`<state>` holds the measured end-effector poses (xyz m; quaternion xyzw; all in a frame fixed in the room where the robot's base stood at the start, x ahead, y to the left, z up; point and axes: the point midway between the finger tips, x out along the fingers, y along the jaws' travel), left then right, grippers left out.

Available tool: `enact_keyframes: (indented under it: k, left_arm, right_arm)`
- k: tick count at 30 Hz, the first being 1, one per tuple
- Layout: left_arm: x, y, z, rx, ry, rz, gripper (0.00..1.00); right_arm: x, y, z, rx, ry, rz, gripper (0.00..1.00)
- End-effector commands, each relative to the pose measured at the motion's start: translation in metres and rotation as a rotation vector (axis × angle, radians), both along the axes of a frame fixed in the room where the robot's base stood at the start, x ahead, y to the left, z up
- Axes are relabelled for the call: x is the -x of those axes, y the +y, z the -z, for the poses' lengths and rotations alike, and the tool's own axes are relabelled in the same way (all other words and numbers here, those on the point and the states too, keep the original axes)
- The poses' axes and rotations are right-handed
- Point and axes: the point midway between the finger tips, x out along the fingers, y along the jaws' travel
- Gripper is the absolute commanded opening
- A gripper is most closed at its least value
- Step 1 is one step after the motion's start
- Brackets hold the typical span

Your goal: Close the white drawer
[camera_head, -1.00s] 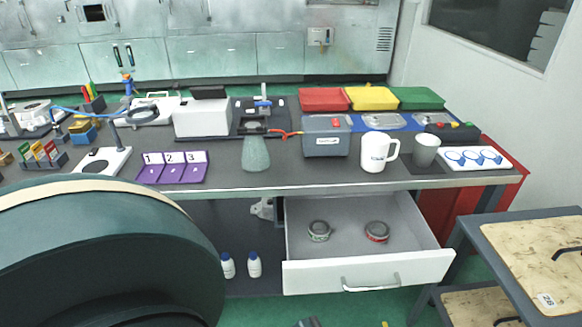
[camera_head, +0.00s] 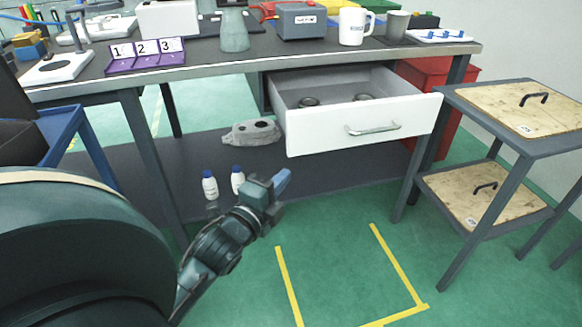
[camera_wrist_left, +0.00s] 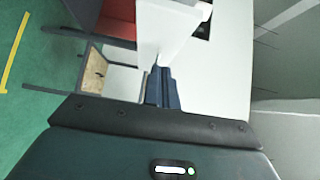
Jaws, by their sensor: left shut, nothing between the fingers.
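The white drawer (camera_head: 352,128) hangs open under the workbench, its front pulled out toward me. It has a grey bar handle (camera_head: 373,129), and two round items (camera_head: 309,101) lie inside, partly hidden by the drawer front. My left gripper (camera_head: 281,182) is shut and empty, in front of and below the drawer's left corner, apart from it in the picture. In the left wrist view its closed fingers (camera_wrist_left: 162,88) point toward a white panel (camera_wrist_left: 165,30), probably the drawer front. My right gripper is not in view.
Two white bottles (camera_head: 210,184) and a grey casting (camera_head: 252,132) are on the lower shelf. A side table (camera_head: 500,128) with wooden boards stands at the right, near a red bin (camera_head: 440,92). Yellow-marked floor (camera_head: 345,270) in front is clear.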

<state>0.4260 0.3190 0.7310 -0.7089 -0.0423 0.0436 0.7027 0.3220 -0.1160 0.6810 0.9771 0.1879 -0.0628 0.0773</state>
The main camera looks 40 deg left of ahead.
Motion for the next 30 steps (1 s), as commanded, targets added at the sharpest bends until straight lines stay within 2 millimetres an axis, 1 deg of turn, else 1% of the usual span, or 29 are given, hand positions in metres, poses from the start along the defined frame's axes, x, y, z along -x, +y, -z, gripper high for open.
enact_keyframes:
  k: [4,7,19,24,30]
  left_arm:
    - [-0.009,0.002,-0.001,-0.014,-0.007,-0.002,0.0]
    - [-0.022,0.004,-0.001,-0.013,-0.006,-0.002,0.0]
    - [-0.101,0.013,0.0,-0.011,-0.006,-0.002,0.0]
    - [-0.115,0.034,0.001,-0.011,-0.003,-0.003,0.0]
    - [-0.123,0.044,0.0,-0.009,-0.003,-0.003,0.0]
  right_arm:
    - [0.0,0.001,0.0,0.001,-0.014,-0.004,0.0]
    - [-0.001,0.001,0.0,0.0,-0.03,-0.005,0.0]
    - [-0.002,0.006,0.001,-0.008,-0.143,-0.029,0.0]
    - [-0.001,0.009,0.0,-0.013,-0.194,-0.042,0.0]
    - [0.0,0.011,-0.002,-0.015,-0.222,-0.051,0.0]
